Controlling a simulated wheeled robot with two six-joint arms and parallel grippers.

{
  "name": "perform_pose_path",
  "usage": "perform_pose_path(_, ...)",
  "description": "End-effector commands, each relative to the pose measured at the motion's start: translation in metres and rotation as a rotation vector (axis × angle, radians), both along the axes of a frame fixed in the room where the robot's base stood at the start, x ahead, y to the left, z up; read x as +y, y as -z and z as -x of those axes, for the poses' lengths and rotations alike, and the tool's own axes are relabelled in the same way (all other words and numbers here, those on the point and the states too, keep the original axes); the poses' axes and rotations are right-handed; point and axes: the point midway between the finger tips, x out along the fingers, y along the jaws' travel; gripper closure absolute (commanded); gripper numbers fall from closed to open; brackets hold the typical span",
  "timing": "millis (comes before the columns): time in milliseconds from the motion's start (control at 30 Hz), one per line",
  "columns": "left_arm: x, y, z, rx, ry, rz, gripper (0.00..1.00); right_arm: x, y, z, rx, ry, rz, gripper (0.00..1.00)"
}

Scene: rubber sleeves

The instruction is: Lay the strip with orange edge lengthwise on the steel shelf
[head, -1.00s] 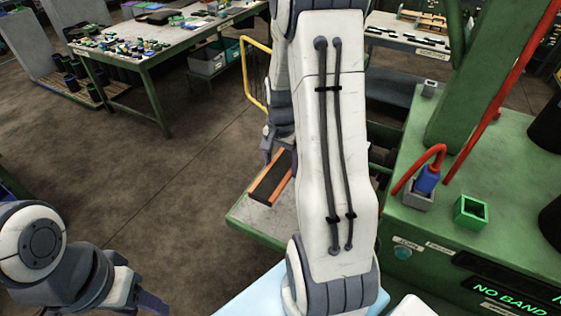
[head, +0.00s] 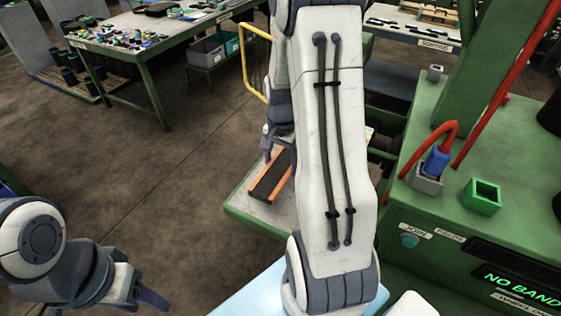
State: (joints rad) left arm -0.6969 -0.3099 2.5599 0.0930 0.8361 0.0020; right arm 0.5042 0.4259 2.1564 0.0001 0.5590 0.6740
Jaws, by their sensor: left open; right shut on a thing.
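The strip with orange edge (head: 267,181), dark on top with an orange long side, is at the middle of the head view. It is over or on the grey top of a green-rimmed shelf (head: 238,203), which I take as the steel shelf; I cannot tell if they touch. My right gripper (head: 274,153) is shut on the strip's far end, and my own white arm hides part of the gripper and much of the shelf. My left gripper (head: 150,297) is open and empty at the lower left, well apart from the strip.
A green machine (head: 430,225) with a blue plug (head: 437,161) on a red cable and a small green box (head: 482,197) stands at the right. A cluttered workbench (head: 150,38) is at the back left. A yellow rail (head: 246,75) rises behind the shelf.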

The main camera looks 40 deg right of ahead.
Motion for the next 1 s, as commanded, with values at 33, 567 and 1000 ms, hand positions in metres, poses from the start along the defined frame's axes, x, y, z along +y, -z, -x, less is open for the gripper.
perform_pose_path(33,0.000,0.001,0.000,0.000,0.000,0.000,0.50,0.000,0.001,0.000,0.000,0.000,0.000,0.71)
perform_pose_path(567,0.000,0.018,0.000,0.000,0.001,0.000,0.50,-0.002,0.023,0.007,0.000,0.000,0.000,0.71)
perform_pose_path(1000,0.000,0.032,0.000,0.000,0.002,0.000,0.50,-0.004,0.043,0.013,0.000,0.000,0.000,0.71)
